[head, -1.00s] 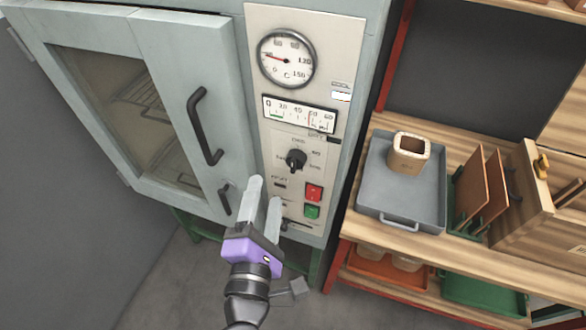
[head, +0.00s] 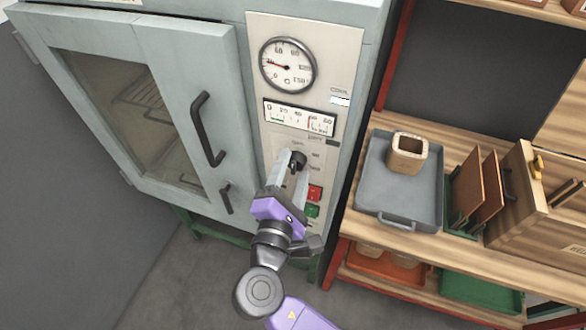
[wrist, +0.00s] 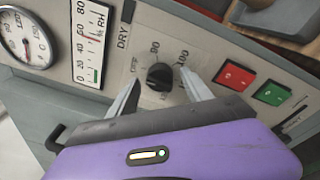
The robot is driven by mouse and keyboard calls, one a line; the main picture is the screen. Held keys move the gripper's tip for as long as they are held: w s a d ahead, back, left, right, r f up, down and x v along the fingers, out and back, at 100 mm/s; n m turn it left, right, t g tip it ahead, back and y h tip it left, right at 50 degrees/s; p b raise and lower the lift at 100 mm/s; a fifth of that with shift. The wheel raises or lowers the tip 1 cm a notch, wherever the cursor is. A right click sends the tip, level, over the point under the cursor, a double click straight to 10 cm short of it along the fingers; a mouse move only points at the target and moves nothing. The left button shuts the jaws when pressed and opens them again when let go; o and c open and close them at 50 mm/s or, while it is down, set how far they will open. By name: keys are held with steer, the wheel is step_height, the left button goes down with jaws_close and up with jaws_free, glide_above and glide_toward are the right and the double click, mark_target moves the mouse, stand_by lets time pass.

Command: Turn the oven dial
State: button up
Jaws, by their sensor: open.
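The oven dial (head: 298,160) is a small black knob on the oven's pale control panel, below the round gauge and the humidity scale. In the wrist view the dial (wrist: 160,77) shows between my fingertips, with a printed scale around it. My gripper (head: 291,166) has a purple body and two pale fingers, and is open. Its fingers (wrist: 163,90) point at the panel on either side of the dial, with a gap to it visible. Whether the tips touch the panel cannot be told.
A red button (head: 315,192) and a green button (head: 312,210) sit just below the dial. The closed oven door with its black handle (head: 207,130) is on the left. A wooden shelf with a grey tray (head: 428,205) stands on the right.

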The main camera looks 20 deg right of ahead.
steer(key=shift+c, duration=0.5)
jaws_close()
steer(key=shift+f+b, duration=0.15)
steer(key=shift+b, duration=0.2)
steer(key=shift+f+m+b, duration=0.1)
steer(key=shift+m+b, duration=0.5)
steer(key=shift+b, duration=0.05)
steer(key=m+b, duration=0.1)
steer(key=b, duration=0.1)
steer(key=m+b, duration=0.2)
steer(key=shift+f+b, duration=0.25)
steer(key=shift+b, duration=0.05)
steer(key=m+b, duration=0.5)
steer(key=shift+t+h+b, duration=0.3)
steer(key=shift+h, duration=0.1)
steer(key=m+b, duration=0.3)
steer(key=shift+a+r+h, duration=0.1)
steer(key=shift+r+h, duration=0.05)
steer(key=shift+h, duration=0.15)
steer(key=shift+r+b, duration=0.1)
steer(key=shift+b, duration=0.2)
